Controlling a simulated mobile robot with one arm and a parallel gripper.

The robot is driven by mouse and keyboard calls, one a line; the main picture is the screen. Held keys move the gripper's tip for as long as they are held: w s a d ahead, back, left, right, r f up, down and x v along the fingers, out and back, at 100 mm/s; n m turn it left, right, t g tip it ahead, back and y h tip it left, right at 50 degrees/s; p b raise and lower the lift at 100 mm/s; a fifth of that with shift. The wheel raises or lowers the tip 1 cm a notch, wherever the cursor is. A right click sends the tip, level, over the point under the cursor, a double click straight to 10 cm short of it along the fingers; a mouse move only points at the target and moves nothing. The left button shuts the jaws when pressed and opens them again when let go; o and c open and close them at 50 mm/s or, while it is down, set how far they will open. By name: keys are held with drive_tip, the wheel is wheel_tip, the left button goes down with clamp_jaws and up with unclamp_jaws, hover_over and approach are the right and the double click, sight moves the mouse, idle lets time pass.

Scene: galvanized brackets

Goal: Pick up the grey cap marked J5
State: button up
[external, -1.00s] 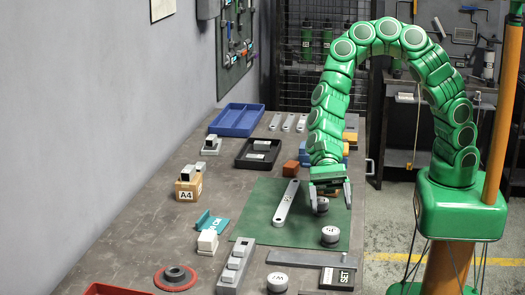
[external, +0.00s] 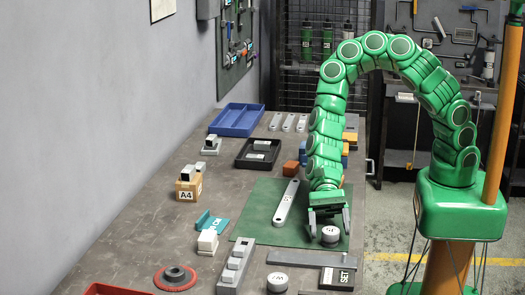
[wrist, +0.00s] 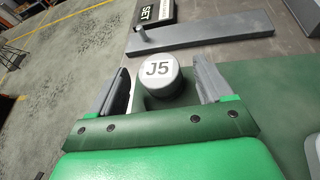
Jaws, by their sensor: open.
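The grey cap marked J5 (wrist: 158,75) is a short round cylinder with a pale top, seen between my open fingers in the wrist view. In the external view the cap (external: 330,235) sits on the right front part of the green mat (external: 262,225). My gripper (external: 329,228) is open and points down just behind and above the cap. In the wrist view my gripper (wrist: 160,92) has one finger on each side of the cap, with gaps; I cannot tell how far down the tips reach.
A grey flat bar (external: 305,259) and a black SET block (external: 337,278) lie in front of the mat. Another round cap (external: 277,283) stands at the front edge. A long grey link (external: 287,202) lies on the mat to the left.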

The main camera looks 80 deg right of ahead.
sight(331, 240)
drive_tip(key=shift+x, duration=1.75)
drive_tip(key=shift+c, duration=0.4)
drive_tip(key=c, duration=1)
drive_tip(key=shift+c, duration=0.2)
